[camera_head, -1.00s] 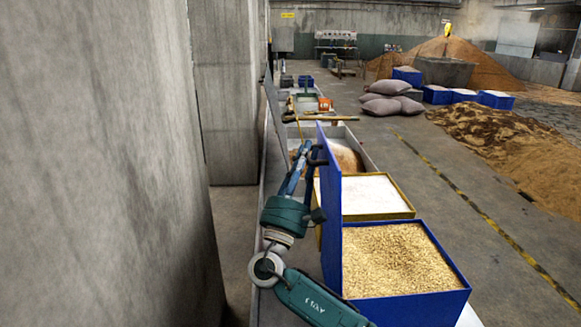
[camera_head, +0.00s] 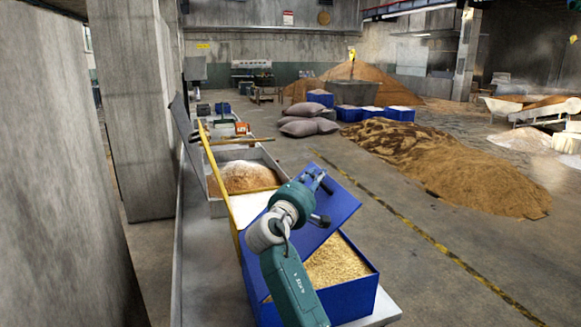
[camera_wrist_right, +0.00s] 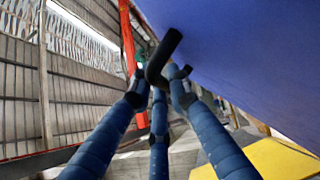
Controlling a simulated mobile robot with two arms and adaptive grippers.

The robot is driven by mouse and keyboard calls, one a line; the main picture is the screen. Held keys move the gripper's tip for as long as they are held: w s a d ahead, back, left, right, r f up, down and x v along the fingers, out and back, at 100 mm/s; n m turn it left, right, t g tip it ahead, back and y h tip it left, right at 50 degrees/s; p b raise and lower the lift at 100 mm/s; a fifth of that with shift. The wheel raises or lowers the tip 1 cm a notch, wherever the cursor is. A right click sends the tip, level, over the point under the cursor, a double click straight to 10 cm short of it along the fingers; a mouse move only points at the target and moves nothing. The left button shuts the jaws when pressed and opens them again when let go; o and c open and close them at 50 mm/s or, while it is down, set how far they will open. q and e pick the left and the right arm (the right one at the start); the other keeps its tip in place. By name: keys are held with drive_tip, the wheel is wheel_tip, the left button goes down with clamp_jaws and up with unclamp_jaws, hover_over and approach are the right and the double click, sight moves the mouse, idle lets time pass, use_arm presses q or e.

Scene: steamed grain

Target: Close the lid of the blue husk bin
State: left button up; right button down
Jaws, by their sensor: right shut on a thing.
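The blue husk bin (camera_head: 352,300) stands at the near end of the row, filled with golden husk (camera_head: 335,262). Its blue lid (camera_head: 338,205) is tilted over the bin, partly lowered, with a gap through which the husk shows. My right gripper (camera_head: 316,181) is at the lid's raised edge. In the right wrist view its blue fingers (camera_wrist_right: 158,82) are closed around a black handle (camera_wrist_right: 164,52) on the blue lid (camera_wrist_right: 235,50). My right arm hides part of the bin and lid. My left gripper is not in view.
Beyond is a tray of brown grain (camera_head: 240,178). Concrete pillars (camera_head: 128,100) are on the left.

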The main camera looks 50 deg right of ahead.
drive_tip(key=s+d+f+m+y+p, duration=0.1)
drive_tip(key=d+f, duration=0.4)
drive_tip(key=f, duration=0.5)
drive_tip(key=s+d+f+m+y+p, duration=0.2)
drive_tip(key=s+d+f+m+y, duration=0.2)
drive_tip(key=f, duration=0.6)
drive_tip(key=shift+s+d+f+y, duration=0.2)
drive_tip(key=shift+s+d+y, duration=0.15)
drive_tip(key=shift+s+y, duration=0.2)
drive_tip(key=shift+f, duration=0.15)
drive_tip(key=c, duration=1.9)
unclamp_jaws()
drive_tip(key=shift+a, duration=0.15)
drive_tip(key=v, duration=1.1)
drive_tip(key=shift+s+a+r, duration=0.25)
